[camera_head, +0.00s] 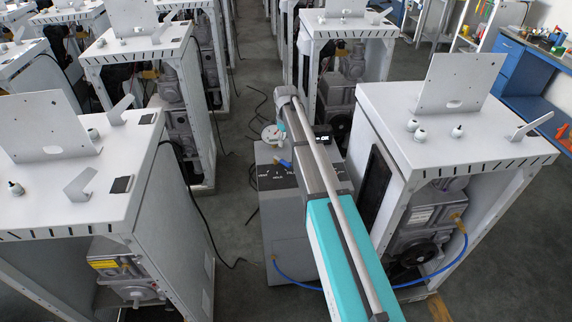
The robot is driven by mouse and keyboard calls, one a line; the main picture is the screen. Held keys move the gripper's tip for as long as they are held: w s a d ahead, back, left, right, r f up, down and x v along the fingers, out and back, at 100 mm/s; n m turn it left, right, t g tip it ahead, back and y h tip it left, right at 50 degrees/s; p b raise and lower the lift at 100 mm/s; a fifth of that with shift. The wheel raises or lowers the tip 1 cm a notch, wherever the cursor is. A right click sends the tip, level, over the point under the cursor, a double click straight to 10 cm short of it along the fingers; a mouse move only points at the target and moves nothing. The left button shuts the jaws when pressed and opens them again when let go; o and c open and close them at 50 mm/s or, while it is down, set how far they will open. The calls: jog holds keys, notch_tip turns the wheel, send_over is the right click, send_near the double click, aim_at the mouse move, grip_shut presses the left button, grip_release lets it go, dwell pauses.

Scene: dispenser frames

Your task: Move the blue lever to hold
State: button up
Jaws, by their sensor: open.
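The blue lever (284,163) is small and sits on the dark labelled panel (274,182) on top of a grey cabinet (283,238), left of my arm. Its coloured end lies toward the upper right part of the panel, close beside my arm. Small white lettering surrounds it; one label below seems to read HOLD, but the print is too small to be sure which mark the lever points at. My arm reaches up the picture from the lower right and partly covers the cabinet.
A white dispenser frame (455,125) stands close on the right, another (75,180) on the left. A blue hose (447,268) loops low in front. The aisle floor (238,205) left of the cabinet has black cables.

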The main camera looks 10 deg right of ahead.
aim_at(286, 162)
jog(key=shift+f+b, duration=5.2)
jog(key=shift+f, duration=0.3)
grip_shut()
